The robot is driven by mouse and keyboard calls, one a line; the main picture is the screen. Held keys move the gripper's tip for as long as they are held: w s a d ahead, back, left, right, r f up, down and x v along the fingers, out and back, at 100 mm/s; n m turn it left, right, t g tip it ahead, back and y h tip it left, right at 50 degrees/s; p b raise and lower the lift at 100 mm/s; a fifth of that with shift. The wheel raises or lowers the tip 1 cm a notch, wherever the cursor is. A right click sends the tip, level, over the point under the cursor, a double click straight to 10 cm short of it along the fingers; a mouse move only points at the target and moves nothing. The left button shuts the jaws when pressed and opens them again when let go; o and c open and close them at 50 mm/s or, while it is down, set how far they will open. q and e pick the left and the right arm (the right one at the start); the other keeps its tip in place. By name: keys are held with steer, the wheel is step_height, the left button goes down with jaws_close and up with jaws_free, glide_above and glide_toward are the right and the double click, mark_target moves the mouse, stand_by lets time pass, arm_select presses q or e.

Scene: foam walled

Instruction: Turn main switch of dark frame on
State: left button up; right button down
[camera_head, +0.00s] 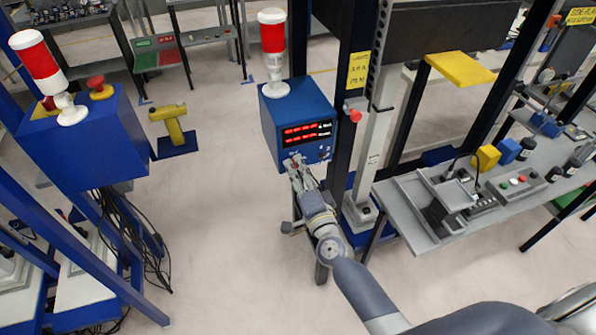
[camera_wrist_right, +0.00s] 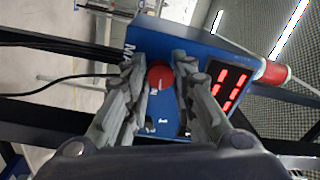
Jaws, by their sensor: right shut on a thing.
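A blue control box (camera_head: 283,110) with a red number display (camera_head: 307,132) is beside the dark frame's upright (camera_head: 350,75). In the right wrist view the box's blue face (camera_wrist_right: 175,42) carries the display (camera_wrist_right: 229,88) and a round red switch knob (camera_wrist_right: 160,76) with white markings around it. My right gripper (camera_head: 296,165) is at the lower part of the box front. In the wrist view its fingers (camera_wrist_right: 160,82) are shut on the red knob, one on each side. The gripper hides the knob in the head view. My left gripper is out of view.
A red and white signal lamp (camera_head: 272,35) stands on the box. A red button (camera_head: 354,115) sticks out from the dark upright. A grey table (camera_head: 410,212) with devices stands to the right. Another blue box (camera_head: 85,140) is at left. Open floor (camera_head: 215,230) lies between.

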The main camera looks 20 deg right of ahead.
steer(key=shift+f+m, duration=0.1)
steer(key=shift+m, duration=0.8)
steer(key=c, duration=1.3)
jaws_free()
steer(key=shift+s, duration=0.15)
steer(key=s, duration=1.1)
steer(key=shift+s+d+f, duration=0.15)
steer(key=shift+s+f, duration=0.15)
steer(key=shift+s, duration=0.1)
